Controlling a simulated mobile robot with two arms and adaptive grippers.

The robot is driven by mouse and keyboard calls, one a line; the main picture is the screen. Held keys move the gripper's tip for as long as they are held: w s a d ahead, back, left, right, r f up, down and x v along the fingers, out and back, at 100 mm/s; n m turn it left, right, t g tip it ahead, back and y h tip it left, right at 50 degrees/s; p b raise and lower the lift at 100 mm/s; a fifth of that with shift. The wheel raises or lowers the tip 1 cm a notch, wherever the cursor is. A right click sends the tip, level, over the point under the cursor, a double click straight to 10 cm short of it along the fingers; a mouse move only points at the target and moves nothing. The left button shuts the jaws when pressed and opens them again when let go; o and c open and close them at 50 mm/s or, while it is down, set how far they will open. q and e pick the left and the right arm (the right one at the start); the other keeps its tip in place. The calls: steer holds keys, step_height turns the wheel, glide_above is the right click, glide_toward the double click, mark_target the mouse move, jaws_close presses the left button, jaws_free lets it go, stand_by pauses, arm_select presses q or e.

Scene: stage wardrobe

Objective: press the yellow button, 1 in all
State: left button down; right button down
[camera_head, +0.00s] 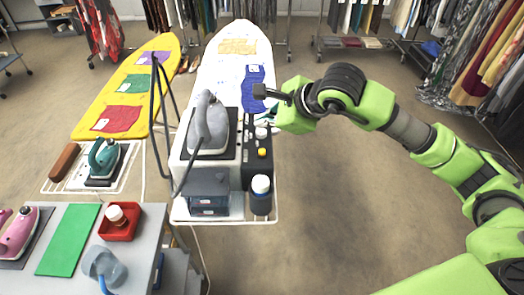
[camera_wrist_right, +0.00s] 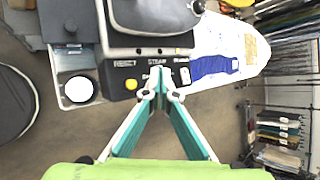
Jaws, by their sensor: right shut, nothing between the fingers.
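The yellow button (camera_head: 262,152) sits on a black control panel (camera_head: 251,178) on the right side of the steam iron's station. My right gripper (camera_head: 260,91) is shut and empty. It is beyond the button in the head view, apart from it. In the right wrist view its fingertips (camera_wrist_right: 160,94) meet in front of the panel's edge, and nothing is between them. My left gripper is not in view.
A grey iron (camera_head: 208,126) stands on the station beside the panel. A white-capped bottle (camera_head: 261,190) stands at the panel's near end. A white ironing board (camera_head: 215,70) and a yellow one (camera_head: 95,98) lie beyond. Open floor (camera_head: 330,200) is to the right.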

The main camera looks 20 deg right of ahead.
mark_target(263, 152)
step_height(263, 152, down, 6)
steer(key=b, duration=0.3)
steer(key=shift+f, duration=0.25)
steer(key=shift+f+b, duration=0.35)
steer(key=shift+b, duration=0.25)
stand_by(0.6)
steer(key=shift+f+b, duration=0.4)
steer(key=shift+b, duration=0.4)
steer(key=shift+f+b, duration=0.5)
steer(key=shift+b, duration=0.2)
stand_by(0.5)
steer(key=shift+r, duration=0.15)
steer(key=shift+r+p, duration=0.3)
steer(key=shift+r, duration=0.5)
steer(key=shift+r+p, duration=1.1)
steer(key=shift+r, duration=1.4)
